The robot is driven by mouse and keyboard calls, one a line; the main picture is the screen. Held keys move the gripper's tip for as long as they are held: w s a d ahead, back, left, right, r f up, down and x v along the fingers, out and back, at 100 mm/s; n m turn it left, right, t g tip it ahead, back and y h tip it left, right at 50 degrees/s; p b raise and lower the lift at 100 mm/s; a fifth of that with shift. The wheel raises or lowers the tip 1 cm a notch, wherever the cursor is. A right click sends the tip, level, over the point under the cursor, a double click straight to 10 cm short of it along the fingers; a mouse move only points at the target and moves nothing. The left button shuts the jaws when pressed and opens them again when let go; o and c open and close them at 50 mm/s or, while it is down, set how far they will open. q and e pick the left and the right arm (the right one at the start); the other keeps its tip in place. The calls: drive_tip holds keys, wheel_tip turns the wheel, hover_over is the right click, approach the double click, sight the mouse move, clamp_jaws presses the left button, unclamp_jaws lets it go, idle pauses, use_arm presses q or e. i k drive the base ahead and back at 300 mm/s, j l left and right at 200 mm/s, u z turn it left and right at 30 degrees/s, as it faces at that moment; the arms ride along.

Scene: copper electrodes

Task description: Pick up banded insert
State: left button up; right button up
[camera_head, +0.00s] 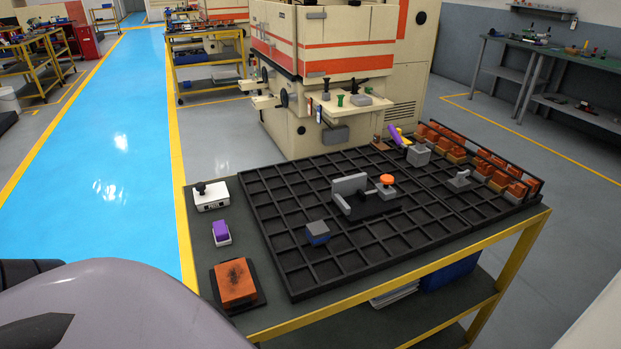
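No piece is clearly marked as the banded insert, so I cannot tell which one it is. A small grey block with blue on it (317,233) sits in the black grid tray (292,274), left of the tray's middle. A small purple and white piece (221,232) lies on the table left of the tray. A grey clamp-like fixture (349,187) stands mid-tray, with an orange-topped grey piece (387,186) at its right. Neither of my grippers is in view.
An orange block on a dark plate (236,282) and a white box with a black knob (211,196) lie on the table (200,255). Several orange electrodes (497,181) fill the tray's right edge. A grey block (418,155) and purple-yellow piece (398,135) are at the back.

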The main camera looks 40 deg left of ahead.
sight(317, 233)
drive_tip(key=l+u, duration=0.15)
drive_tip(key=u, duration=0.9)
drive_tip(key=j+u, duration=0.15)
drive_tip(key=j+z, duration=0.35)
